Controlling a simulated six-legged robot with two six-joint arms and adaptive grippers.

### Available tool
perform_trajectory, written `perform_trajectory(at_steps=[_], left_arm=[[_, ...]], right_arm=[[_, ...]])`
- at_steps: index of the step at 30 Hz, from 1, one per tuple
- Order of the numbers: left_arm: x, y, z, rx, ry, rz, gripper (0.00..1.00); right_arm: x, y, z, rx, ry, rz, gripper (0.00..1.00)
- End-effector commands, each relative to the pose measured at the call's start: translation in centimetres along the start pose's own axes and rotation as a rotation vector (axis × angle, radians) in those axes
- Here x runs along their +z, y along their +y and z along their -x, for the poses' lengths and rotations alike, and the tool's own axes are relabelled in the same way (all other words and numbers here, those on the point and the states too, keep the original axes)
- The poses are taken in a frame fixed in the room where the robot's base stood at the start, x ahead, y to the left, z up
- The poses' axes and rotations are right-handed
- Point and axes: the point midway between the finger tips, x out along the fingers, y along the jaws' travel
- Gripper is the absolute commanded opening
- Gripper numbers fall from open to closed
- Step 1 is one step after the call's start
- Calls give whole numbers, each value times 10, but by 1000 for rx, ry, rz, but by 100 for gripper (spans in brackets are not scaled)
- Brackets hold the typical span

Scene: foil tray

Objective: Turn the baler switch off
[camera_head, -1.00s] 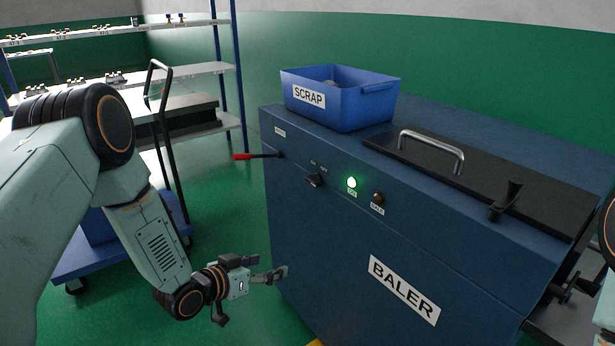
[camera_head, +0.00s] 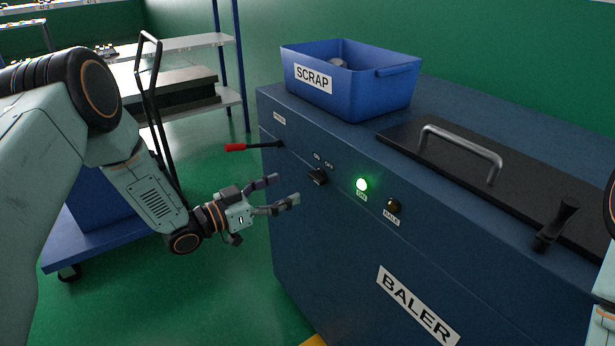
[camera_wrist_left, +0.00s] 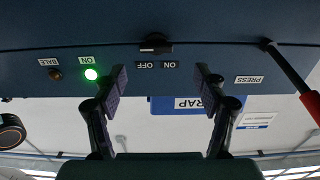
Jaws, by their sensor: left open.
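The baler switch (camera_head: 317,177) is a small black knob on the dark blue front of the baler (camera_head: 330,250), below small ON and OFF labels. In the left wrist view the switch (camera_wrist_left: 155,44) shows upside down between the fingers, beside the OFF and ON labels; I cannot tell which label it points to. A green lamp (camera_head: 362,184) labelled ON is lit right of the switch. My left gripper (camera_head: 287,190) is open and empty, left of the switch and apart from it, fingers pointing towards the panel. My right gripper is out of the picture.
A red-tipped lever (camera_head: 236,147) sticks out left of the switch. A dark BALE button (camera_head: 393,206) is at the right. The blue SCRAP bin (camera_head: 350,95) stands on top of the baler. A cart (camera_head: 75,240) is behind my left arm.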

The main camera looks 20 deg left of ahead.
Motion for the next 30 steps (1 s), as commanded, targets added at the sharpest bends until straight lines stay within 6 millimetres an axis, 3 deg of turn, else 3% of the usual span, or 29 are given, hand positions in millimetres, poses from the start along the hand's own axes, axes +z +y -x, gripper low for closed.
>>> perform_trajectory(at_steps=[15,26,30], left_arm=[[2,3,-68,2,-2,1,72],[1,0,-75,-1,-2,2,72],[1,-1,-75,-1,-2,2,60]], right_arm=[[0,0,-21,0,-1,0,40],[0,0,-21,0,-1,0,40],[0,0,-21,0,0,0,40]])
